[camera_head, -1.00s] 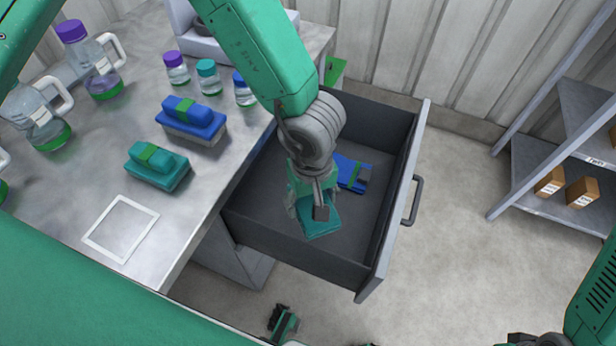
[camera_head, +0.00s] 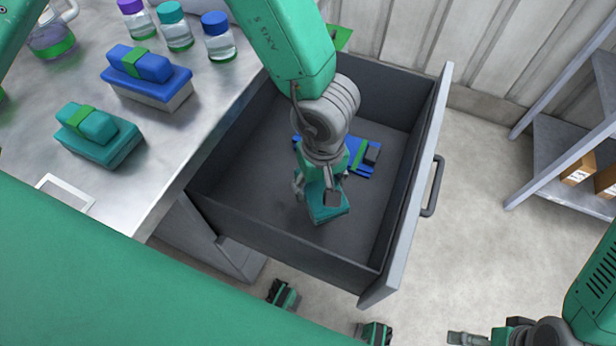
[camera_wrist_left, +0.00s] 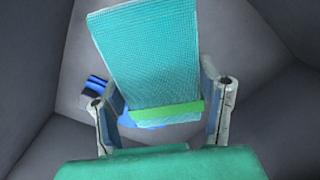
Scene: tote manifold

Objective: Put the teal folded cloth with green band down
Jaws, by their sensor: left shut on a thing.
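The teal folded cloth with green band (camera_head: 327,206) is in my left gripper (camera_head: 322,190), inside the open grey drawer (camera_head: 265,240). In the left wrist view, the teal cloth (camera_wrist_left: 150,55) sits between the two fingers, its green band near the palm. The left gripper is shut on it. Whether the cloth touches the drawer floor, I cannot tell. A blue folded cloth with a green band (camera_head: 358,160) lies behind it on the drawer floor, partly hidden by my wrist. My right gripper (camera_head: 468,338) is at the bottom right, cut by the frame edge.
On the metal table (camera_head: 150,195) at left are a teal block with a green band (camera_head: 105,148), a blue one (camera_head: 140,65) and several capped jars. A shelf (camera_head: 560,150) with boxes stands at right. The drawer floor right of the cloth is clear.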

